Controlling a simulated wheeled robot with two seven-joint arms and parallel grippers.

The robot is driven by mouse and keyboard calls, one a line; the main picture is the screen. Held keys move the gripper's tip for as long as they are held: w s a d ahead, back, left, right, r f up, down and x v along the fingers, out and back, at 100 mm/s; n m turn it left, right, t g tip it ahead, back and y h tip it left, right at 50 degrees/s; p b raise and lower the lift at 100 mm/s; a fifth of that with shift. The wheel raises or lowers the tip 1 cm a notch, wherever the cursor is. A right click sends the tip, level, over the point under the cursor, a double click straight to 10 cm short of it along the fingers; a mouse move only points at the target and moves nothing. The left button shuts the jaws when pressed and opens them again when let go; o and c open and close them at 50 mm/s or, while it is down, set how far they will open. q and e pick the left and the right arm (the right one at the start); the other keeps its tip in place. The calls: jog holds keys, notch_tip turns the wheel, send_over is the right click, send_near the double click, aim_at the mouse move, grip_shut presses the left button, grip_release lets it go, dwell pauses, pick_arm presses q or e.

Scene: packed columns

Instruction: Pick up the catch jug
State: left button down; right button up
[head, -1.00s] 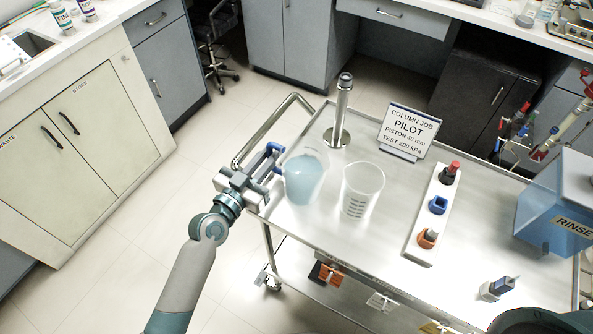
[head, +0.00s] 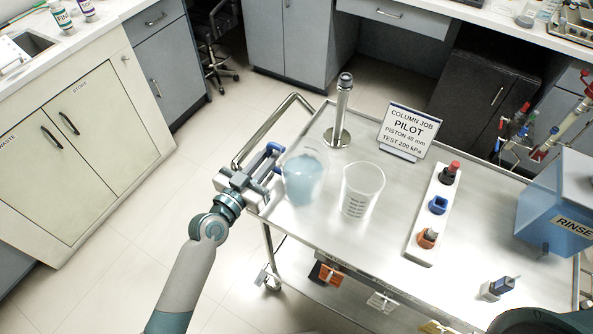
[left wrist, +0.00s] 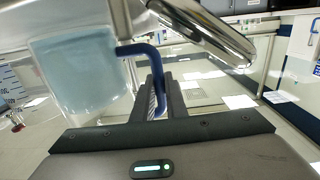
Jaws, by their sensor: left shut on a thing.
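The catch jug (head: 303,182) is a clear jug of pale blue liquid with a blue handle, near the left end of the steel cart. It looks upright or nearly so. I cannot tell whether its base touches the cart. My left gripper (head: 266,163) is at its left side, shut on the blue handle. In the left wrist view the blue handle (left wrist: 155,70) runs down between the fingers (left wrist: 160,98), and the jug's blue body (left wrist: 82,75) is on the left. My right gripper is not in view.
A clear graduated beaker (head: 361,190) stands close right of the jug. A steel post (head: 342,110) and a PILOT card (head: 408,128) stand behind. A white rack (head: 427,222) with coloured fittings and a blue RINSE tub (head: 555,205) are to the right. The cart rail (head: 262,135) is close to the gripper.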

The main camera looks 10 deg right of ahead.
pick_arm(q)
jog(key=shift+r, duration=0.1)
dwell(0.3)
jog(key=shift+r, duration=0.1)
jog(key=shift+r, duration=0.55)
notch_tip(320, 180, up, 9)
jog(key=shift+f, duration=0.15)
jog(key=shift+a, duration=0.1)
